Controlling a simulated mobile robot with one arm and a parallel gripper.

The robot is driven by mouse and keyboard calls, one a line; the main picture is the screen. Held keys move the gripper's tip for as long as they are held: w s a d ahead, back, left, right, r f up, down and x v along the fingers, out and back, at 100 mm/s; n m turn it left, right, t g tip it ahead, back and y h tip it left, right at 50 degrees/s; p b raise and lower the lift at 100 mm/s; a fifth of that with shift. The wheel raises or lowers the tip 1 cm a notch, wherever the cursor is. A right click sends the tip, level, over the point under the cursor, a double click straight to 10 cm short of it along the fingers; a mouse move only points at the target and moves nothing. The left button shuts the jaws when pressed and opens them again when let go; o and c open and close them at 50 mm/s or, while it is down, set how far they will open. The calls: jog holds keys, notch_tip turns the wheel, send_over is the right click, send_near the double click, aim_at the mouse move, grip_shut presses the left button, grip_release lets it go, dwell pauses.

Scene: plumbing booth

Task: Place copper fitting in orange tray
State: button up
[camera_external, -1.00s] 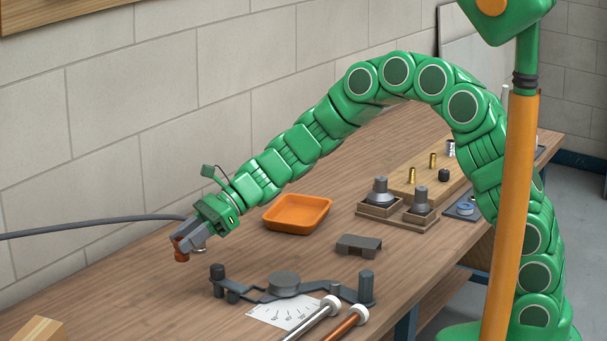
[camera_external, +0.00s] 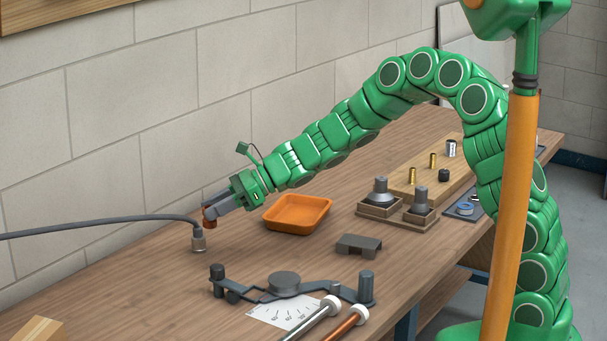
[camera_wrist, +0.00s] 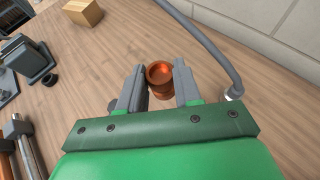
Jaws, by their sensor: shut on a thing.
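The copper fitting (camera_wrist: 159,76) is a short, shiny copper piece with an open round end. It sits between the two grey fingers of my gripper (camera_wrist: 160,88) in the wrist view. My gripper (camera_external: 214,208) is shut on it and holds it above the bench, and the fitting (camera_external: 209,214) shows at the fingertips in the external view. The orange tray (camera_external: 297,229) is shallow, square with rounded corners and looks empty. It lies on the bench just right of my gripper. The tray does not show in the wrist view.
A grey hose (camera_external: 110,220) with a metal end (camera_external: 198,240) stands close to my gripper's left. A dark bending tool (camera_external: 285,286) and two rods lie in front. A small grey block (camera_external: 358,244) and weights in wooden holders (camera_external: 420,210) are right of the tray.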

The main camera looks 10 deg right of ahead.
jog(key=w+d+f+m+t, duration=0.1)
jog(key=w+d+m+t, duration=0.3)
jog(key=w+d, duration=0.85)
jog(key=m+t+h, duration=0.2)
jog(key=m+t, duration=0.1)
jog(key=t, duration=0.1)
send_over(303, 217)
notch_tip(303, 217, down, 4)
jog(key=r, duration=0.1)
jog(key=shift+s+f, duration=0.1)
jog(key=shift+f, duration=3.8)
jog(key=o, duration=1)
jog(key=shift+f, duration=0.1)
